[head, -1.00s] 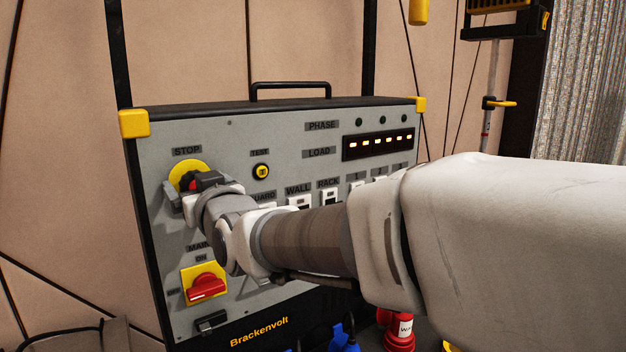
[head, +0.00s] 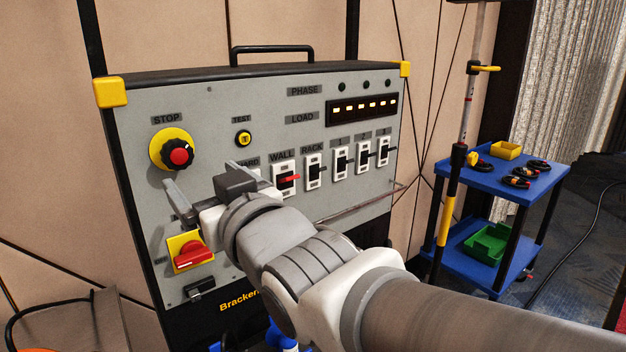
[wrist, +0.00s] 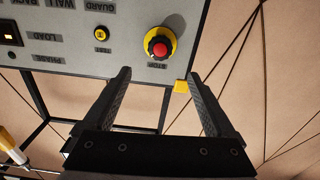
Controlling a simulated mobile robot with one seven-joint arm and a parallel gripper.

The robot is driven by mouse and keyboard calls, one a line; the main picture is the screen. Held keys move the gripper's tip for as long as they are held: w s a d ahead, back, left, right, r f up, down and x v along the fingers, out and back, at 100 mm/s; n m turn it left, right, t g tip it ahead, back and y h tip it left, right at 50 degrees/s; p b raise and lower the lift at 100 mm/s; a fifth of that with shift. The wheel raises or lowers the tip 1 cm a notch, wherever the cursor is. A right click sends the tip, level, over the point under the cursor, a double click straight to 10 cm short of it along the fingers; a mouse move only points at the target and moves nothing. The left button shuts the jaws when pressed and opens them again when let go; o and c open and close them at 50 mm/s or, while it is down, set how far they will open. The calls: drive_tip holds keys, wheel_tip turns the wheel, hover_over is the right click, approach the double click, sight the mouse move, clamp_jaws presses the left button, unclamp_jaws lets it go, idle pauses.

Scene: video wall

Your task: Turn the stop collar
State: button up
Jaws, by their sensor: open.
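The stop control sits at the upper left of the grey panel (head: 225,125). It has a yellow round backing (head: 156,148), a black collar (head: 169,145) and a red button (head: 179,156) in its middle. My gripper (head: 207,177) is open and empty, below and to the right of the control, apart from it. In the wrist view the panel appears upside down. There the red button (wrist: 159,48) lies beyond the gap between my fingers (wrist: 159,76), with nothing between them. The collar's turn angle cannot be told.
A yellow plate with a red main switch (head: 190,255) lies below the stop control, close to my gripper. A yellow test button (head: 243,138) and a row of breakers (head: 340,158) are to the right. A blue cart (head: 510,180) stands further right.

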drive_tip(key=v, duration=0.3)
idle(0.4)
drive_tip(key=d+f+m+g+h, duration=0.25)
drive_tip(key=d+f+h, duration=0.3)
drive_tip(key=d, duration=0.45)
drive_tip(key=d+f+m+g+h, duration=0.2)
drive_tip(key=d+f+m+h, duration=0.4)
drive_tip(key=d, duration=0.5)
drive_tip(key=s+d+f+g+p, duration=0.1)
drive_tip(key=s+d+f+g, duration=0.35)
drive_tip(key=s+d, duration=0.35)
wheel_tip(320, 180, up, 13)
drive_tip(key=a+p, duration=0.1)
drive_tip(key=p, duration=1.3)
drive_tip(key=shift+s+a+r+t, duration=0.15)
drive_tip(key=shift+t, duration=0.25)
drive_tip(key=shift+a, duration=0.15)
